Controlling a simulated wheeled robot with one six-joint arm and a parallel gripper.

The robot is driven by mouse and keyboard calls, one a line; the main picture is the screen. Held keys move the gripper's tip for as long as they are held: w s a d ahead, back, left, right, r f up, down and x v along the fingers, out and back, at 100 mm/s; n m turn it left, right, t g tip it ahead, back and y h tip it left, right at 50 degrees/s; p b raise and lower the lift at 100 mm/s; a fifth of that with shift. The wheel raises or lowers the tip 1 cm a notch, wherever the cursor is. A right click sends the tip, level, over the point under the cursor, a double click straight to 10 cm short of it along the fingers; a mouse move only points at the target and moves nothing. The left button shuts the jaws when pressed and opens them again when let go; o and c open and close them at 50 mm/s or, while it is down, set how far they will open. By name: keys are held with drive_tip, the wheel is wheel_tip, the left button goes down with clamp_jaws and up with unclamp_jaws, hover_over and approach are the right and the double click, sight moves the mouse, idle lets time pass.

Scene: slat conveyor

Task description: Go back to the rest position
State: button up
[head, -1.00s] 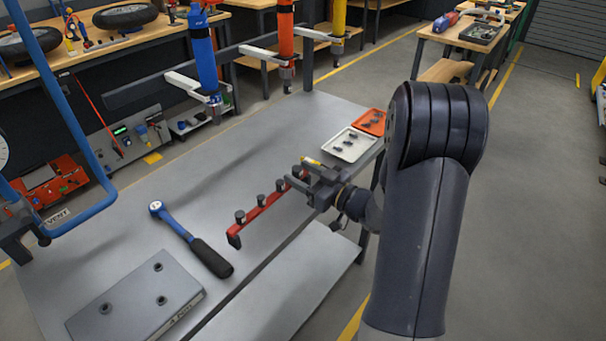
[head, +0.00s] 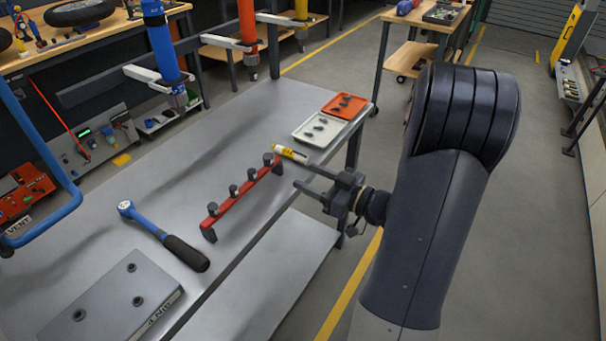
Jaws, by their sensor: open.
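My gripper (head: 304,176) is open and empty. It is held out at the right edge of the grey worktable (head: 150,185), its two fingers pointing left. A red rail (head: 240,200) with several dark sockets on it lies on the table just left of the fingers.
A blue ratchet wrench (head: 165,236) and a grey block with holes (head: 112,300) are on the near left of the table. A white tray (head: 300,134) and an orange tray (head: 334,106) hold small dark parts. Coloured tools hang above. The floor at right is clear.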

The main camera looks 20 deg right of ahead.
sight(273, 161)
idle(0.4)
drive_tip(key=p+x, duration=0.1)
drive_tip(key=x, duration=0.9)
drive_tip(key=shift+w+a, duration=0.2)
drive_tip(key=shift+w, duration=0.05)
drive_tip(key=shift+w+r, duration=0.1)
drive_tip(key=shift+r, duration=0.05)
drive_tip(key=shift+p, duration=0.3)
